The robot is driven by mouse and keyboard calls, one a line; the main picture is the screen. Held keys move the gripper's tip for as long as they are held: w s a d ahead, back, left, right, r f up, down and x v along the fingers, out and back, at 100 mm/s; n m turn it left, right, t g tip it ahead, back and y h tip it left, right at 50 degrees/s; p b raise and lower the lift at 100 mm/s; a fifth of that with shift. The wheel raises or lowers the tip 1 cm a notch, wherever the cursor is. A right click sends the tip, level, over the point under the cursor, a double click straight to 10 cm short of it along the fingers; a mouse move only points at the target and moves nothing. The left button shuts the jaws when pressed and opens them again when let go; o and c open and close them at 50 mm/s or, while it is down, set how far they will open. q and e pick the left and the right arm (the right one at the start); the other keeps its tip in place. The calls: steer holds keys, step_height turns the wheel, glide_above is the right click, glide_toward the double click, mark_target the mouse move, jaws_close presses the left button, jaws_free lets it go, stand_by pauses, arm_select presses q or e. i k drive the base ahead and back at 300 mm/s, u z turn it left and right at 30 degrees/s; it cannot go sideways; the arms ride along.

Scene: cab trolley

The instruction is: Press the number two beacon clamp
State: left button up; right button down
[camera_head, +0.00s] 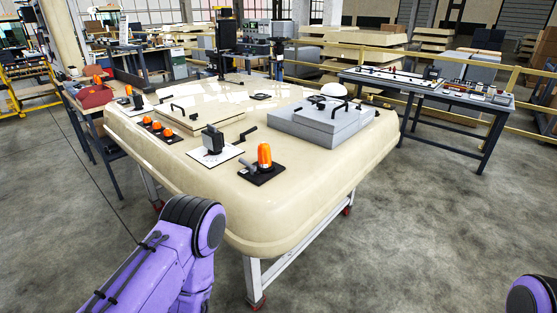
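An orange beacon (264,156) stands upright on a black base plate near the front edge of the cream cab roof (300,209). A grey lever-like part (248,168) sticks out to the left of this beacon; it may be a clamp, but I cannot read any number. Several smaller orange beacons (157,126) sit in a row on the roof's left side, and another (128,90) stands behind them. Which clamp is number two I cannot tell. My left arm shows at bottom left and a bit of my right arm at the bottom right corner, but neither gripper is in view.
The roof rests on a trolley with white legs (252,277). A black box on a white plate (213,140) and a grey raised hatch (322,125) stand on the roof. A side table (425,84) is at right. The concrete floor at front right is clear.

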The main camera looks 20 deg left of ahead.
mark_target(253, 168)
steer(key=z, duration=2.7)
steer(key=k, duration=1.1)
steer(key=u, duration=2.1)
